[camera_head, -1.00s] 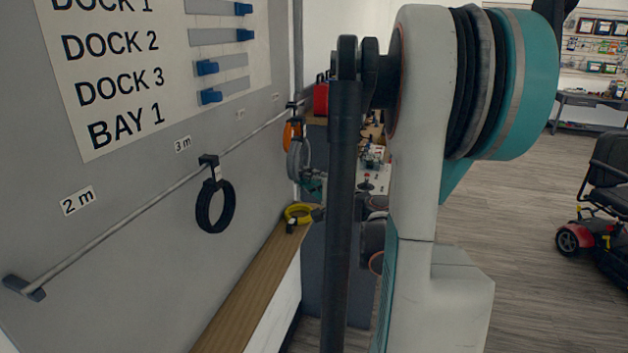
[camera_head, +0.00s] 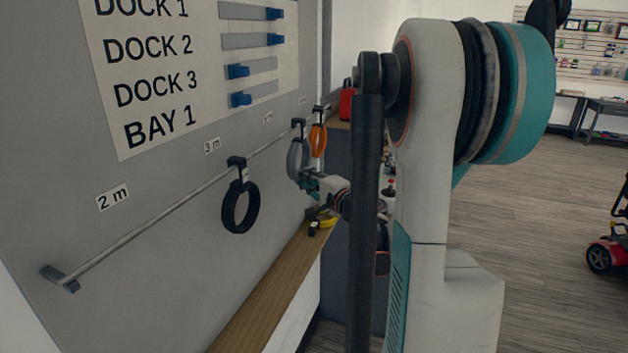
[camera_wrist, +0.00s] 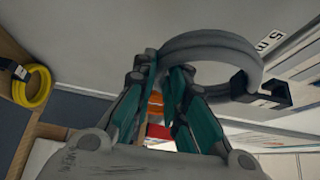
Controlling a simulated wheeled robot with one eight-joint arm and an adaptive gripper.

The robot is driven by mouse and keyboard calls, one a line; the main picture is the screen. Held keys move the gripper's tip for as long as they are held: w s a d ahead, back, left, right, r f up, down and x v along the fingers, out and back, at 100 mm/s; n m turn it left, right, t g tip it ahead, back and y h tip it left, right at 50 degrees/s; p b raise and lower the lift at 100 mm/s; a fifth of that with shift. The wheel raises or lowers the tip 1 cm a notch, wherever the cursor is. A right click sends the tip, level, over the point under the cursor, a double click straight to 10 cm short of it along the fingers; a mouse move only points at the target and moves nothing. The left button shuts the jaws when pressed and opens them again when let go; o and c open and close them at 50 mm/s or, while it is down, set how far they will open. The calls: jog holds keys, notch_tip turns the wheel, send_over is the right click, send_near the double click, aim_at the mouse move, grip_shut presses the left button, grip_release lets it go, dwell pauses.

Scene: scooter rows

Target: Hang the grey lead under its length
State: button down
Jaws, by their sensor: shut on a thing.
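The grey lead (camera_head: 295,161) is a coil with a black hook (camera_head: 298,124) at its top. In the head view the hook overlaps the wall rail (camera_head: 145,224); I cannot tell whether it bears on it. My gripper (camera_head: 309,186) is at the coil's lower part, partly hidden by my arm. In the wrist view my gripper (camera_wrist: 167,72) is shut on the grey lead (camera_wrist: 215,42), and its black hook (camera_wrist: 262,92) is to the right, near a "5 m" label (camera_wrist: 270,42). Nearer rail labels read "2 m" (camera_head: 113,197) and "3 m" (camera_head: 213,145).
A black lead (camera_head: 240,207) hangs nearer on the rail. An orange lead (camera_head: 318,141) hangs just right of the grey one. A yellow lead (camera_head: 328,222) lies on the wooden ledge (camera_head: 262,292) below; it also shows in the wrist view (camera_wrist: 39,88). A scooter (camera_head: 607,255) stands far right.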

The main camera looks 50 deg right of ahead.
jog(key=shift+w+a, duration=0.3)
jog(key=shift+w, duration=0.45)
jog(key=shift+w+a, duration=0.3)
jog(key=shift+w, duration=0.4)
jog(key=shift+w+f, duration=0.15)
jog(key=shift+w, duration=0.05)
jog(key=shift+s+f+b, duration=0.1)
jog(key=shift+f+b, duration=0.75)
jog(key=shift+f, duration=0.05)
jog(key=c, duration=1.5)
grip_release()
jog(key=shift+c, duration=0.2)
jog(key=s+a, duration=0.2)
jog(key=s, duration=0.9)
jog(key=shift+s+a, duration=0.15)
jog(key=shift+s, duration=0.25)
